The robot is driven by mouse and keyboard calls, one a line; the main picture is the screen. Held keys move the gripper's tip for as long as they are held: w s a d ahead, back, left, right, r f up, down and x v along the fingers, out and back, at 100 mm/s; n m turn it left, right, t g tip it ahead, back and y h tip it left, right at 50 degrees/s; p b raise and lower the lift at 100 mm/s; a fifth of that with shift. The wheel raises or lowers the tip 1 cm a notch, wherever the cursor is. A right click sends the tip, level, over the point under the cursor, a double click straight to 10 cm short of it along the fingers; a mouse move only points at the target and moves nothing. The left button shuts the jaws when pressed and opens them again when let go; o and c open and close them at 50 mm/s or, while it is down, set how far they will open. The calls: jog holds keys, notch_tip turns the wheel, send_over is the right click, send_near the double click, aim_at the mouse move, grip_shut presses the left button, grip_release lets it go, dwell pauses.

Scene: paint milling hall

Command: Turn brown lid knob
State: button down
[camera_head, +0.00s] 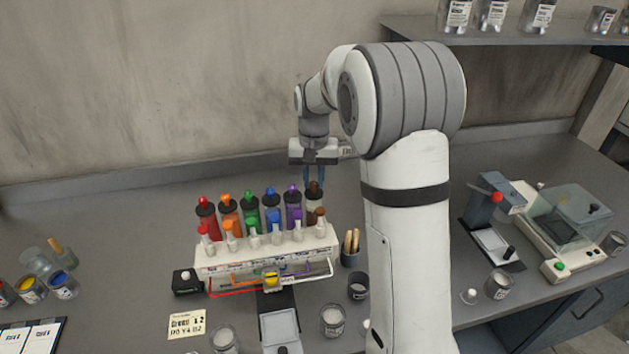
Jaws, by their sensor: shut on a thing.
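The brown-lidded bottle (315,208) stands at the right end of a row of colour bottles in a white dispenser rack (210,262). Its brown knob (316,188) is on top. My gripper (315,182) points straight down over this bottle, its blue fingers shut on the brown knob. The fingers partly cover the knob, and its turn angle is too small to tell. To the left stand bottles with purple (293,196), blue (270,199), green (248,202), orange and red tops.
A cup with wooden sticks (351,250) stands right of the rack. A black box (187,282) stands left of it. Jars and a tray (280,328) lie in front. A balance (567,225) is at the right, and a shelf (510,32) hangs above.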

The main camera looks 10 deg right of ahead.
aim_at(314, 183)
jog(key=shift+n+b, duration=0.35)
jog(key=shift+n, duration=1.55)
jog(key=c, duration=1.3)
grip_release()
jog(key=shift+r, duration=0.15)
notch_tip(314, 183, up, 8)
jog(key=shift+f+b, duration=0.2)
jog(key=shift+b, duration=0.4)
